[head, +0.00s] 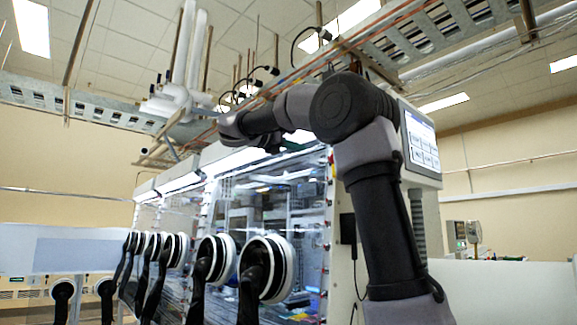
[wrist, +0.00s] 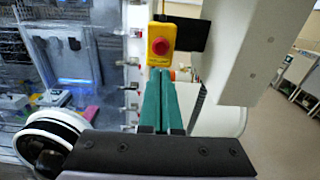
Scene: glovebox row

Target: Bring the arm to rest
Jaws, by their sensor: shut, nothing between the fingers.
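My gripper (wrist: 160,76) shows in the wrist view as two green fingers. They lie side by side, shut, with nothing between them. Their tips point at a yellow box with a red push button (wrist: 160,46), overlapping its lower edge in the picture; I cannot tell the gap. In the head view my arm (head: 382,215) rises at the right, bends at a high elbow and reaches left in front of the upper glovebox. The fingers cannot be made out in that view.
The glovebox (head: 225,200) has a clear front with several black gloves on white port rings (head: 268,268); one ring (wrist: 48,137) is near, at left in the wrist view. A screen panel (head: 421,140) is close behind my arm. Cable trays and pipes (head: 440,30) run overhead. Open floor (wrist: 275,135) shows at right.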

